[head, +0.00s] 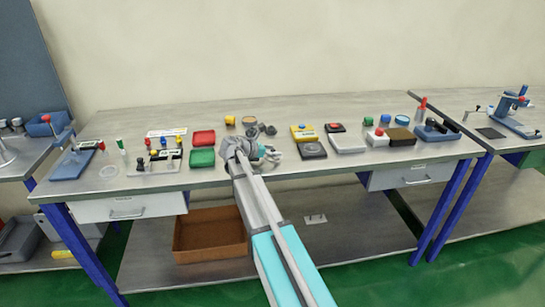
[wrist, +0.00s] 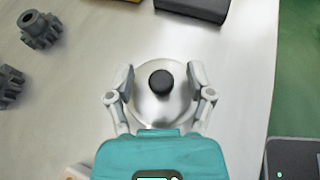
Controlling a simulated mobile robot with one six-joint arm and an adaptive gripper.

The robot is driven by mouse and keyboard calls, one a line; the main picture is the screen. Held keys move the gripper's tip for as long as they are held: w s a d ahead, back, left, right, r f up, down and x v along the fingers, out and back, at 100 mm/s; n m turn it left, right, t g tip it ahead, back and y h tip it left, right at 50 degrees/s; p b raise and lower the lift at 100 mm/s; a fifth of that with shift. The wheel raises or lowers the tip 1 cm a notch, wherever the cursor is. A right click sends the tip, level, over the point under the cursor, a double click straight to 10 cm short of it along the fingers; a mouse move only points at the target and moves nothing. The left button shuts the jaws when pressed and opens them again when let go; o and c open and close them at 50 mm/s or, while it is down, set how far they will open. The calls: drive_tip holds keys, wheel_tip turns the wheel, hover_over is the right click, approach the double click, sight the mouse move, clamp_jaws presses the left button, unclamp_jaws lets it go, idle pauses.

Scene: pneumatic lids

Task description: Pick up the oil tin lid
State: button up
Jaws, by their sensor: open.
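A round, shiny metal lid (wrist: 150,108) with a black knob (wrist: 161,80) lies on the bench top in the wrist view; it appears to be the oil tin lid. My gripper (wrist: 161,78) is open, with one finger on each side of the lid and the knob between the fingertips. I cannot tell whether the fingers touch it. In the head view my gripper (head: 258,152) is over the front middle of the bench and largely hides the lid.
Dark gears (wrist: 39,30) lie to the left in the wrist view, and a black block (wrist: 195,8) is at the top. In the head view, red (head: 203,137) and green (head: 202,158) trays stand left of my gripper. A yellow box (head: 303,132) and a grey device (head: 312,151) stand right.

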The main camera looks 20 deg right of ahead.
clamp_jaws()
idle(0.4)
drive_tip(key=shift+r, duration=0.15)
wheel_tip(320, 180, up, 3)
drive_tip(key=p, duration=0.3)
drive_tip(key=s+r+p, duration=0.9)
drive_tip(key=s+p, duration=0.1)
drive_tip(key=s, duration=0.4)
drive_tip(key=shift+r, duration=0.35)
drive_tip(key=shift+a, duration=0.1)
